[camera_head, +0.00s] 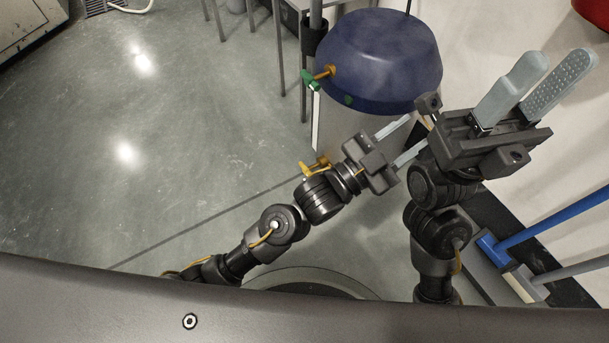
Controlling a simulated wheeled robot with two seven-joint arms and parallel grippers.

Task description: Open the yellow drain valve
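A yellow valve handle (316,166) shows low beside the pale body of a tank (330,134) with a blue domed top (380,55). My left arm's wrist partly covers the area just right of the handle. My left gripper (415,132) is right of the handle, in front of the tank, and points up and right, away from the handle. Its two pale fingers are apart with nothing seen between them. My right gripper (558,62) is at the upper right, well away from the handle. Its two grey padded fingers are apart and empty.
A green fitting (311,80) with an orange part (326,72) sits at the dome's left edge. Metal table legs (279,50) stand behind. Blue-handled (555,217) and grey-handled tools lie at the lower right. The grey floor (130,150) at left is clear.

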